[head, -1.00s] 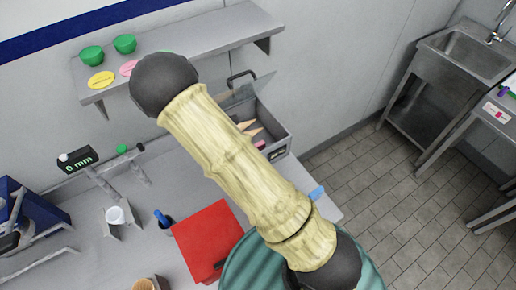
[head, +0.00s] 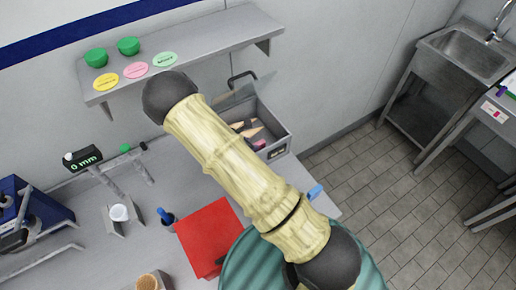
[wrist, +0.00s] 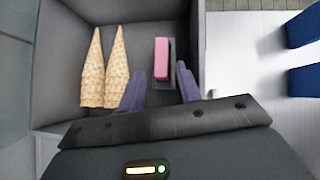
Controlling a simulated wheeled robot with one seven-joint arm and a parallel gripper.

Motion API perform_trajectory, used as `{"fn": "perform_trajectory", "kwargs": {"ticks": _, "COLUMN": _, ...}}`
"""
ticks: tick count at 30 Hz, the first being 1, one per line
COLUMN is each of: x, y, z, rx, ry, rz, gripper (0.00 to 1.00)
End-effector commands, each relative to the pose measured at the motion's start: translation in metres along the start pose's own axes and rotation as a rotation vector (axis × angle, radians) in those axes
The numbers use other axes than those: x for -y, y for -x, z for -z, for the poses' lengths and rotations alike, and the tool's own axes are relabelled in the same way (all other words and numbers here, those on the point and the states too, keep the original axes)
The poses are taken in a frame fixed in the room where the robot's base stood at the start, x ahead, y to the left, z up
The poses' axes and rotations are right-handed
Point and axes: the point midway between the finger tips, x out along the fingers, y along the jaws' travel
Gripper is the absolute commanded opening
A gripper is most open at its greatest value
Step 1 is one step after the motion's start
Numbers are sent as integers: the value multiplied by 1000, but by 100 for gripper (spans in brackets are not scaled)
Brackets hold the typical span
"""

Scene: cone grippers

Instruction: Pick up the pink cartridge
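The pink cartridge (wrist: 162,52) lies in a grey open box (wrist: 62,45) in the wrist view, with a dark grey piece against its side and near end. In the head view a small pink patch of it (head: 259,145) shows inside the box, beside my arm. My gripper (wrist: 159,72) has two purple fingers, spread apart and empty. In the wrist view they stand on either side of the cartridge's near end, and I cannot tell how far above it they are. My arm hides the gripper in the head view.
Two wafer cones (wrist: 104,70) lie left of the cartridge in the box. The box wall (wrist: 190,40) is close to the right finger. In the head view, a red box (head: 208,237) and a blue-handled item (head: 165,216) stand on the counter. A shelf (head: 205,50) is above.

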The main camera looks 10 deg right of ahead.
Motion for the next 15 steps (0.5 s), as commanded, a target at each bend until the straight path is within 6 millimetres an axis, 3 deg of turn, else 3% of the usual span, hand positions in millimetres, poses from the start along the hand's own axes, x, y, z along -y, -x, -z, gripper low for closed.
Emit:
{"fn": "perform_trajectory", "kwargs": {"ticks": 9, "x": 3, "y": -34, "z": -6, "rx": 1, "ry": 1, "rz": 3, "gripper": 34}}
{"fn": "perform_trajectory", "kwargs": {"ticks": 15, "x": 3, "y": -45, "z": -4, "rx": 0, "ry": 0, "rz": 1, "gripper": 34}}
